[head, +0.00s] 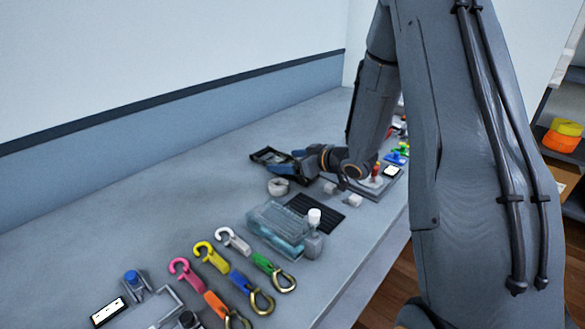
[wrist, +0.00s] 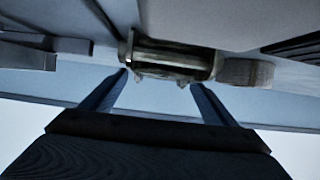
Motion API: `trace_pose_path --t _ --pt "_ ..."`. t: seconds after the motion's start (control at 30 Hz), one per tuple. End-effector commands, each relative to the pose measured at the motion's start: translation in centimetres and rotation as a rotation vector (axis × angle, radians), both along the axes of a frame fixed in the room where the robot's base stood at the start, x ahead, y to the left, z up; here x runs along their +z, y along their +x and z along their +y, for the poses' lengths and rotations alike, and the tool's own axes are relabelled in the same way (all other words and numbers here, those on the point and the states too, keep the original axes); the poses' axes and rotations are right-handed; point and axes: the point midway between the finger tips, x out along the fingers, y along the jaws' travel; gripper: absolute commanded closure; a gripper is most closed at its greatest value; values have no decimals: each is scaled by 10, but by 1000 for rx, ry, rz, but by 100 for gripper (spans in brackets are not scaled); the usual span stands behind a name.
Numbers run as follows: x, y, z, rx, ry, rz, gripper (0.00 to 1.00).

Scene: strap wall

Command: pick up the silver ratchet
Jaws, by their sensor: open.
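A metal-framed piece with a dark middle, which looks like the silver ratchet (wrist: 172,60), lies on the table just beyond my fingertips in the wrist view. My gripper (wrist: 158,82) is open, with one blue finger towards each end of this piece and a gap between them. I cannot tell whether either finger touches it. My gripper and arm partly hide that spot, and I cannot make out the ratchet clearly there.
A grey roll (head: 278,187) sits close by; it also shows right of the ratchet in the wrist view (wrist: 246,72). A black ribbed mat (head: 316,213), a clear box (head: 275,232) and several coloured hooks (head: 210,257) lie nearer. The table towards the wall is clear.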

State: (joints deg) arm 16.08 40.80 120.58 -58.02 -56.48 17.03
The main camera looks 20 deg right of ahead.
Motion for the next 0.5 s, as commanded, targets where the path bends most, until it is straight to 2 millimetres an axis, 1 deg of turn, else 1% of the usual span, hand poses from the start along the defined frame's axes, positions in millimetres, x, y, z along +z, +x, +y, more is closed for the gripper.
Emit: trace_pose_path --t 0.1,0.13,0.37,0.4,0.47,0.5 --pt "0 0 0 0 0 0 20" --pt "0 0 0 0 0 0 21" --pt "0 0 0 0 0 0 60" --pt "0 0 -1 0 0 0 67" --pt "0 0 0 0 0 0 77" --pt "0 0 0 0 0 0 84"
